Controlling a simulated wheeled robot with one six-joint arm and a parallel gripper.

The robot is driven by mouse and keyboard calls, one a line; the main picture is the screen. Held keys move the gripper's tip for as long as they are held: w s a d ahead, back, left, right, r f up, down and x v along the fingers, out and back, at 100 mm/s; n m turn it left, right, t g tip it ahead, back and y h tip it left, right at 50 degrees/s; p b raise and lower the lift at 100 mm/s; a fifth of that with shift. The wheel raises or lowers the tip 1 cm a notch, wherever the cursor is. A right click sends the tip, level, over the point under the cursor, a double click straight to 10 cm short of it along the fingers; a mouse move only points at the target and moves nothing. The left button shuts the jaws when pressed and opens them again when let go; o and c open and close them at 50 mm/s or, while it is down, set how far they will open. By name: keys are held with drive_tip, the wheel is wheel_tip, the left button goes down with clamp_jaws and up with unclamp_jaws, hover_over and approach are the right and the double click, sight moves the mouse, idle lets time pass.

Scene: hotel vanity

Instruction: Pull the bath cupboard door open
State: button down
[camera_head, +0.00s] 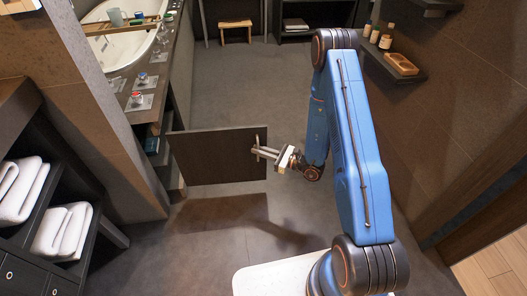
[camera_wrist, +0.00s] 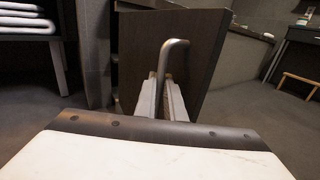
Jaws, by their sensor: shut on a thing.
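The bath cupboard door (camera_head: 215,156) is a dark flat panel, swung well out from the vanity front on its left-hand side. Its metal bar handle (camera_head: 258,142) is near the door's right edge. My gripper (camera_head: 262,152) is at the handle, with its fingers shut on it. In the wrist view the door (camera_wrist: 205,50) fills the middle, and the bent handle (camera_wrist: 172,48) rises between the fingertips of my gripper (camera_wrist: 163,90). The lower part of the handle is hidden by the fingers.
A shelf unit with folded towels (camera_head: 62,230) stands at the left front. A wall shelf (camera_head: 395,66) is at the right. A wooden stool (camera_head: 235,25) stands far back. The middle floor is clear.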

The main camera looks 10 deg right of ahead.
idle(0.3)
drive_tip(key=c, duration=1.8)
unclamp_jaws()
drive_tip(key=shift+d, duration=0.1)
drive_tip(key=shift+c, duration=0.2)
drive_tip(key=v, duration=1.7)
drive_tip(key=shift+s, duration=0.15)
drive_tip(key=shift+d, duration=0.1)
drive_tip(key=shift+r, duration=0.1)
